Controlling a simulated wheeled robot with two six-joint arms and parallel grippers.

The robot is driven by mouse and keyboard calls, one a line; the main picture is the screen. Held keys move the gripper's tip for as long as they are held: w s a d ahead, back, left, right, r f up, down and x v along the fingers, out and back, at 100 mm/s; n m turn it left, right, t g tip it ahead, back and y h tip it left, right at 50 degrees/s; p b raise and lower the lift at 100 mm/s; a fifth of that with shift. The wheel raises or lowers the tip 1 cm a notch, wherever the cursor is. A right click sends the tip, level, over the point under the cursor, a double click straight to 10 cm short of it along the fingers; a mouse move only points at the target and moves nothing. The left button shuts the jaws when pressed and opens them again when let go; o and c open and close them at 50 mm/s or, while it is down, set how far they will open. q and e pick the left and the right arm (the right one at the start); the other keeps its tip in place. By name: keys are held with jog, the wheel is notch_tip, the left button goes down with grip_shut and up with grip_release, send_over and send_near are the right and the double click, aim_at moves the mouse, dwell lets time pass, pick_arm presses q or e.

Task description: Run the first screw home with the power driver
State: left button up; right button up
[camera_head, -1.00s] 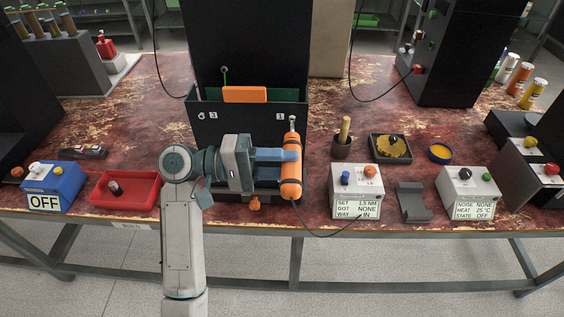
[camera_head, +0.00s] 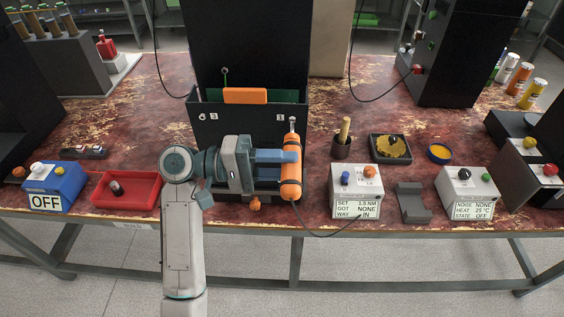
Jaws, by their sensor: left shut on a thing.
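My left gripper (camera_head: 276,157) is shut on the orange power driver (camera_head: 291,178). The driver stands upright in front of the right side of the black housing (camera_head: 250,130). I cannot tell whether the tip touches a screw, and I cannot make out the first screw. A cord runs from the driver's lower end to a white control box (camera_head: 355,191), whose display reads SET 1.5 NM, GOT NONE, WAY IN. My right gripper is not in view.
A red tray (camera_head: 126,190) and a blue box reading OFF (camera_head: 54,187) stand left. Bare bench (camera_head: 130,120) shows left of the housing.

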aim_at(281, 189)
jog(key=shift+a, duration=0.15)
pick_arm(q)
jog(key=shift+w+r, duration=0.1)
jog(key=shift+w, duration=0.1)
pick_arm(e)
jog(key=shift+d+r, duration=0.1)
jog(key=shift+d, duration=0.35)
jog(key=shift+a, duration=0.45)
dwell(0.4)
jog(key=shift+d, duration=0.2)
pick_arm(q)
jog(key=shift+s, duration=0.2)
jog(key=shift+s+p, duration=0.3)
jog(key=shift+s, duration=0.45)
jog(key=shift+s+p, duration=0.3)
jog(key=shift+s, duration=1.75)
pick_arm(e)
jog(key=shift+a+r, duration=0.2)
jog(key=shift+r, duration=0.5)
